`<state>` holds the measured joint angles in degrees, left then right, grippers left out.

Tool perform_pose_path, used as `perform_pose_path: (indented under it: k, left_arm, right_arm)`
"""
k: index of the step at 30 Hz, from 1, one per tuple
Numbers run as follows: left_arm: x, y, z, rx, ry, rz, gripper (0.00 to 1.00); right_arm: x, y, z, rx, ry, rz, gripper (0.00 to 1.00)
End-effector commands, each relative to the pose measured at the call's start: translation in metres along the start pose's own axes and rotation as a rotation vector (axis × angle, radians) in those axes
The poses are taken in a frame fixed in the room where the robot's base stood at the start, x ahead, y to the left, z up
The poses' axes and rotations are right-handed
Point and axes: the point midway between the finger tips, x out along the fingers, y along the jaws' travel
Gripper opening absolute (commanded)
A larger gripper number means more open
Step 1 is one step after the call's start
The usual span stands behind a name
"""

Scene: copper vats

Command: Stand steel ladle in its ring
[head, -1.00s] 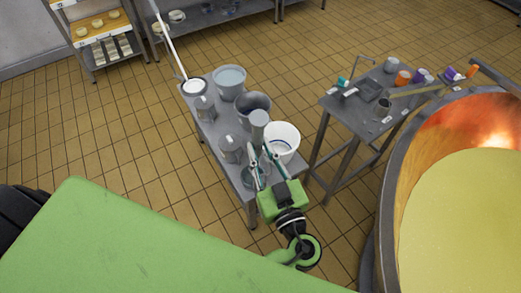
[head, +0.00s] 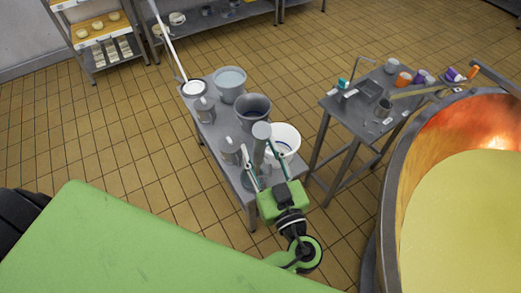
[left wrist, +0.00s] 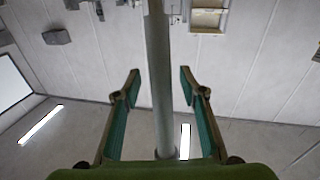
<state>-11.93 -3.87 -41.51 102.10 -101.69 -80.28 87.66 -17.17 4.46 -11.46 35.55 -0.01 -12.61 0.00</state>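A tall grey metal cylinder (head: 262,131), which looks like the steel ladle, stands near the front end of the narrow steel table, its lower part largely hidden by my gripper. My left gripper (head: 259,150) is at this table end, its two green fingers on either side of the cylinder. In the left wrist view, a grey upright shaft (left wrist: 160,80) runs between the fingers of my left gripper (left wrist: 160,72), with a visible gap on both sides. The fingers are open. I cannot make out the ring; it may be hidden. My right gripper is not in view.
A second table (head: 345,112) holds small items. A copper vat (head: 392,190) stands at right. Floor at left is clear.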

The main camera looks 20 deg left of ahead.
Motion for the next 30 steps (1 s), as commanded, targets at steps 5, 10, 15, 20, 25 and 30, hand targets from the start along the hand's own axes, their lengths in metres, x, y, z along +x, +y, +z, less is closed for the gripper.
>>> perform_pose_path:
  k: [5, 10, 15, 20, 25, 30]
  left_arm:
    - [-0.001, 0.0, 0.001, 0.001, -0.003, 0.0, 0.38]
    - [-0.014, 0.0, 0.002, 0.002, -0.004, 0.001, 0.38]
    - [-0.047, 0.0, 0.002, 0.002, -0.005, 0.002, 0.38]
    - [-0.082, 0.0, 0.002, 0.003, -0.004, 0.002, 0.38]
    - [-0.108, 0.0, 0.001, 0.001, -0.002, 0.001, 0.38]
    - [-0.119, 0.0, 0.0, 0.0, -0.001, -0.001, 0.38]
  right_arm:
    - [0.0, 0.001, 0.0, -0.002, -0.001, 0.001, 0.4]
    - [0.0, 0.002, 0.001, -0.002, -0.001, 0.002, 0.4]
    - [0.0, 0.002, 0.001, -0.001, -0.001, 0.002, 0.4]
    - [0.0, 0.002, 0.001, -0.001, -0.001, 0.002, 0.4]
    - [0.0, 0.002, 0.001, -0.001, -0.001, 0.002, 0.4]
    - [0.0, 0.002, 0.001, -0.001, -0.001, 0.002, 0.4]
